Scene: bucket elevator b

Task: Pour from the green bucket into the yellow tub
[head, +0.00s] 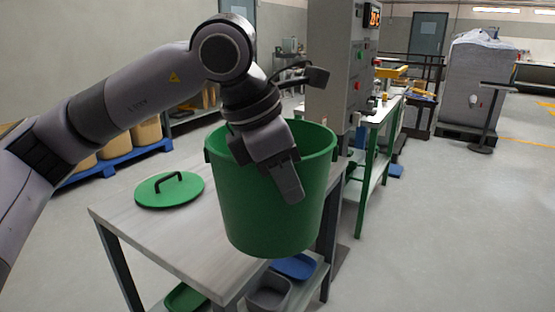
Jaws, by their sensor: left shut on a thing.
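The green bucket (265,205) is near the middle of the head view, upright or nearly so, with its open top facing up. My left gripper (287,180) reaches down over its rim and is shut on the bucket's near wall. One finger shows outside the wall; the other is hidden. The bucket overlaps the right edge of a grey-topped table (165,235), and I cannot tell whether it touches the top. Its contents are hidden. A green lid (170,190) with a dark handle lies on the table. I cannot make out a yellow tub. My right gripper is not in view.
Grey (268,292) and blue (295,266) bins sit on the shelf below. A grey control cabinet (335,70) stands behind the bucket, beside a green-legged bench (372,150). Tan containers on a blue pallet (110,165) stand at back left.

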